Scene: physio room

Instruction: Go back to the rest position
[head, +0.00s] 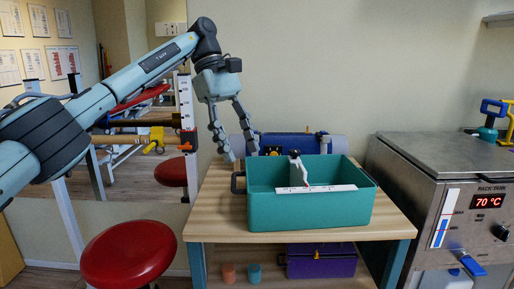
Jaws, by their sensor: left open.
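My left gripper (236,146) hangs open and empty, fingers pointing down, above the left back part of the wooden table (212,218). Its arm comes in from the left, raised. A teal crate (300,211) stands on the table just right of and in front of the fingers. In the crate I see a white strip with marks (318,189) and a grey-white tool-like thing (298,170), partly hidden by the crate's front wall. My right gripper is not in view.
A steel pack tank (425,170) with a 70 °C display stands right of the table. A red stool (128,252) stands at the left front. Behind the crate lies a blue bag or roll (290,142). Cups (254,273) and a purple box (320,265) sit below.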

